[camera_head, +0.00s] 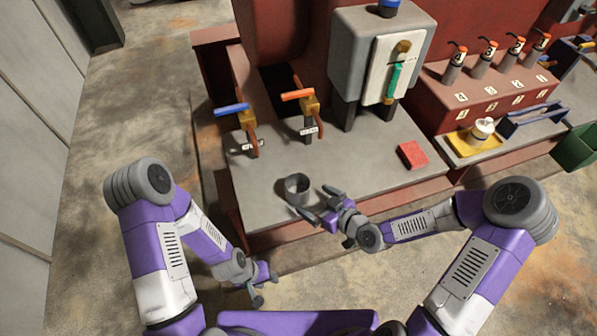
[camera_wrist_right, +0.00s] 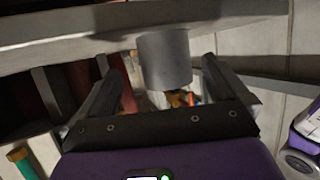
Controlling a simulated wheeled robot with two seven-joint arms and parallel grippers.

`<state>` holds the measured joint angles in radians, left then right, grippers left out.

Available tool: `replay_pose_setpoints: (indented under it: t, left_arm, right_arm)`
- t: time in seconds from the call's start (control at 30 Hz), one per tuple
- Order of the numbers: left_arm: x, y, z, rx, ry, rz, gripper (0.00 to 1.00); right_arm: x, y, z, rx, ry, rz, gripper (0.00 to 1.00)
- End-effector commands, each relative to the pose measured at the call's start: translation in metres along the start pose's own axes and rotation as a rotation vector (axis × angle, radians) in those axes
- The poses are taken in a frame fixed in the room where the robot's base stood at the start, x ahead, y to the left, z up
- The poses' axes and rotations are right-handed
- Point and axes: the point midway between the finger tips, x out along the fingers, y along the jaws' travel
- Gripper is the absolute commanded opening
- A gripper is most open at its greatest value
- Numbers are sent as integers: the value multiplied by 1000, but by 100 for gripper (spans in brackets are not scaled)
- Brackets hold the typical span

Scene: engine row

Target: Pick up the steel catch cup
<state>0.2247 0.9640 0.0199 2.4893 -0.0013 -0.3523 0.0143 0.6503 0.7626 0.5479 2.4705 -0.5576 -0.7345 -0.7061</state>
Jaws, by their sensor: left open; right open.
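The steel catch cup (camera_head: 297,188) stands upright on the front part of the grey bench top, below the two taps. It also shows in the right wrist view (camera_wrist_right: 165,62), where the picture is upside down and the cup appears between the lines of the two fingers. My right gripper (camera_head: 320,204) is open and empty, just right of the cup and pointing at it. The fingers look close to the cup, but I cannot tell whether they reach around it. My left gripper (camera_head: 264,287) is open and empty, low in front of the bench.
A blue-handled tap (camera_head: 233,110) and an orange-handled tap (camera_head: 298,95) stand behind the cup. A grey dispenser box (camera_head: 350,58) stands behind right. A red block (camera_head: 412,155) lies on the bench to the right. A yellow tray (camera_head: 465,145) is further right. The bench around the cup is clear.

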Motion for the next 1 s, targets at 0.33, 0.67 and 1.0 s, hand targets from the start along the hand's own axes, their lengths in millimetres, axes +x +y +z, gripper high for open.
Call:
replay_pose_setpoints:
  t: [0.33, 0.67, 1.0]
  left_arm:
    - [8, -3, 1, -1, -3, 0, 43]
    - [12, -4, 0, 0, -2, 0, 43]
    - [11, -4, 0, 0, -2, 0, 43]
  right_arm:
    - [44, -1, 3, 0, 2, -4, 100]
    - [73, 0, 3, 1, 0, -2, 100]
    - [72, 0, 3, 1, -1, -2, 71]
